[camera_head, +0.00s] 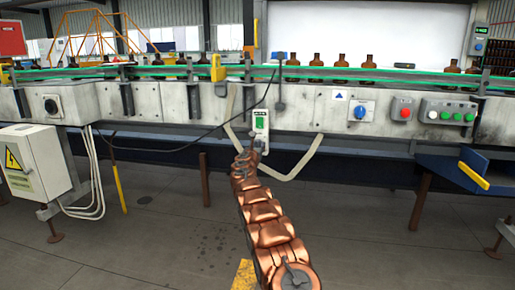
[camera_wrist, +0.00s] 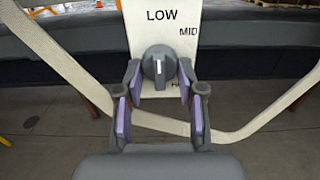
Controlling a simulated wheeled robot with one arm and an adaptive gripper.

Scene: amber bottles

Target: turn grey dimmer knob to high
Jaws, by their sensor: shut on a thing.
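The grey dimmer knob (camera_wrist: 159,66) sits on a white plate (camera_wrist: 148,35) in the wrist view. Its white mark stands upright, towards the word LOW at the top. MID is at the upper right, and a label below the knob is mostly hidden. My gripper (camera_wrist: 160,75) has its two purple-padded fingers either side of the knob, shut on it.
Beige cable (camera_wrist: 65,60) loops past both sides of the plate. A conveyor with amber bottles (camera_head: 340,60) runs above the grey panel. A blue knob (camera_head: 360,112), a red button (camera_head: 405,113) and a green-button box (camera_head: 448,113) are to the right. An electrical cabinet (camera_head: 40,150) stands left.

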